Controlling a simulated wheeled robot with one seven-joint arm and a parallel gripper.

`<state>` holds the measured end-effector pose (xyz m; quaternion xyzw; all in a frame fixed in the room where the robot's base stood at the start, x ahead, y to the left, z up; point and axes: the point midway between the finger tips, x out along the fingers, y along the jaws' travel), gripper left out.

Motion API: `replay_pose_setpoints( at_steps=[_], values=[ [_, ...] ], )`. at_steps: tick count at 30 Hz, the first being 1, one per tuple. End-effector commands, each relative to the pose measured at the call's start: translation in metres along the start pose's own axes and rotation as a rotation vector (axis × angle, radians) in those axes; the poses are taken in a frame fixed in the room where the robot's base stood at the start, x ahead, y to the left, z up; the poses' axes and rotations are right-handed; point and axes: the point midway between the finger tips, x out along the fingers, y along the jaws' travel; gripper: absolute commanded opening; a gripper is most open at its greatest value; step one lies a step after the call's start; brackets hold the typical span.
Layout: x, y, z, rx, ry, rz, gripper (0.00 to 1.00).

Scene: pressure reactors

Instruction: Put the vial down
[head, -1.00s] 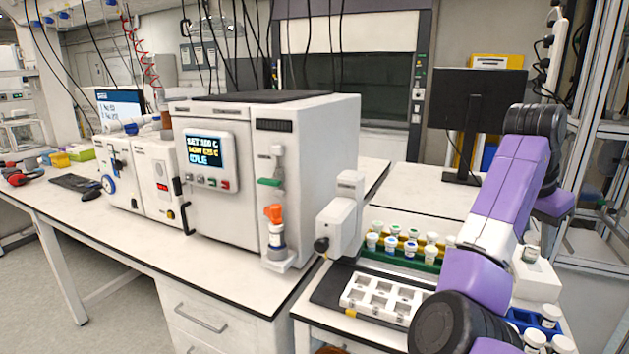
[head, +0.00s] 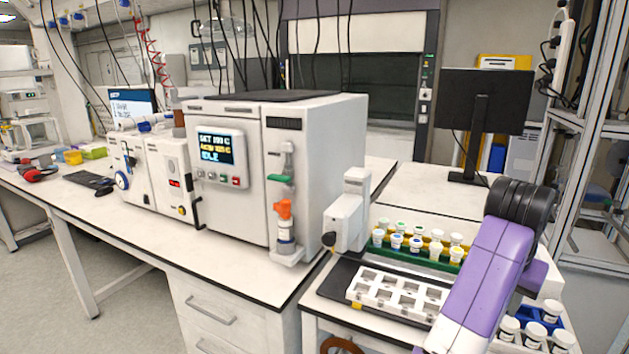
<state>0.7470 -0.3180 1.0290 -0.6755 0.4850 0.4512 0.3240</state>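My gripper is out of the picture; only my purple and black arm shows at the right, running down past the bottom edge. I cannot see whether a vial is in the gripper. Several white-capped vials (head: 436,248) stand upright in a green and yellow rack (head: 452,266) behind the white slotted tray. More white-capped vials (head: 536,333) stand in and around a blue rack (head: 528,314) at the lower right. The white tray (head: 398,291) has square openings that look empty; my arm hides its right end.
A large white reactor cabinet (head: 330,150) with a lit display stands left of the racks. A white device (head: 347,215) stands between it and the tray. A black monitor (head: 484,105) is behind my arm. The bench behind the vial rack (head: 425,195) is mostly clear.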

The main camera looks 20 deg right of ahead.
Motion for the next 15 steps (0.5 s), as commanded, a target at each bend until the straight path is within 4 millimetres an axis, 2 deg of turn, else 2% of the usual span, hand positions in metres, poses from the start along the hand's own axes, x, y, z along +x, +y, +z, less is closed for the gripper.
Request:
replay_pose_setpoints(
  at_steps=[1,3,15],
  values=[
    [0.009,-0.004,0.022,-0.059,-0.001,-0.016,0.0],
    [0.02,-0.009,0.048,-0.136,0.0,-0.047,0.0],
    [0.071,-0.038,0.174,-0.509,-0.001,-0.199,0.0]
  ],
)
